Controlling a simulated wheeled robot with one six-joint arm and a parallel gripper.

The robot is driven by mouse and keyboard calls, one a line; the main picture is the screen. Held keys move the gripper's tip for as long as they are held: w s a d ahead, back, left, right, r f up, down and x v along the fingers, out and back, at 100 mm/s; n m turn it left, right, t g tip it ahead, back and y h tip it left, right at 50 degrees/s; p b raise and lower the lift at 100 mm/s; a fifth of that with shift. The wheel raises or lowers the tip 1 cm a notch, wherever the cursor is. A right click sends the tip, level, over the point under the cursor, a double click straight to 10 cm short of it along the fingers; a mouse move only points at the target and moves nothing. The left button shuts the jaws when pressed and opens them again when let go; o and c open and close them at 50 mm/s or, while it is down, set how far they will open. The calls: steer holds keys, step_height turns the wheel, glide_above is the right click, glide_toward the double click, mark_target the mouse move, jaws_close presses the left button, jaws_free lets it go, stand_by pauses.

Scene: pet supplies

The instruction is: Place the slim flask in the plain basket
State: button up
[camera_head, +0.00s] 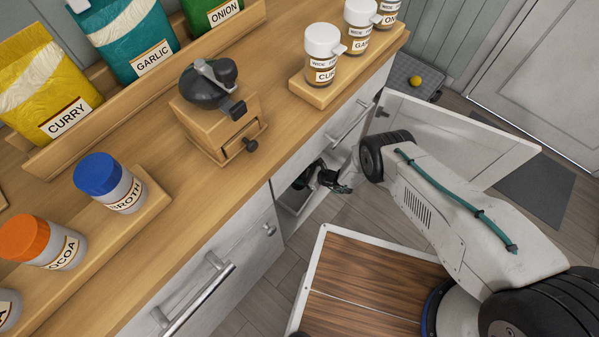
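My gripper (322,177) is dark and small in the picture. It is at the open front of a low cabinet, below the wooden counter, and partly hidden by the cabinet edge and my own arm. I cannot tell whether its fingers are open or shut, or whether they hold anything. I cannot make out a slim flask or a plain basket in this view. The cabinet's inside (294,200) is mostly hidden by the counter.
The open white cabinet door (450,138) stands beside my arm. The wooden counter (235,190) holds a grinder (217,108), labelled shakers (322,54), jars (108,182) and bags (48,80). A dark mat (540,190) lies on the floor.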

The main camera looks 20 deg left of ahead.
steer(key=shift+f, duration=0.3)
steer(key=o, duration=1.2)
steer(key=v, duration=0.8)
steer(key=r+v, duration=0.1)
steer(key=v, duration=0.3)
